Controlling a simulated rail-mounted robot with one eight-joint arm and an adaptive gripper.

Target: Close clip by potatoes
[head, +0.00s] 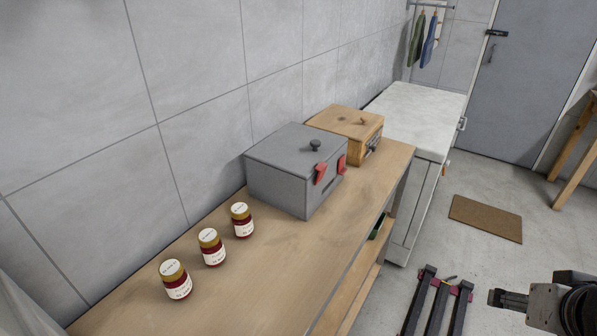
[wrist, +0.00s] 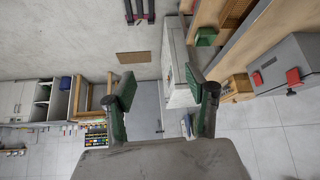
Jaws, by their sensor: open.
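A grey box (head: 290,170) with a dark knob on its lid stands on the wooden bench. Two red clips, one (head: 320,174) nearer and one (head: 342,163) farther, are on its front; whether each is shut is hard to tell. The wrist view also shows the box (wrist: 290,52) and red clips (wrist: 293,77) at the right. A wooden box (head: 348,122) behind it has a dark metal fitting (head: 372,147) on its front. No potatoes can be made out. My gripper (wrist: 158,84) is open and empty, over the floor to the right of the bench, apart from both boxes.
Three jars with gold lids (head: 212,247) stand on the bench top (head: 270,270), left of the grey box. A green bin (wrist: 206,37) is on the shelf below. A white-topped cabinet (head: 420,105) stands beyond. A brown mat (head: 486,219) lies on open floor.

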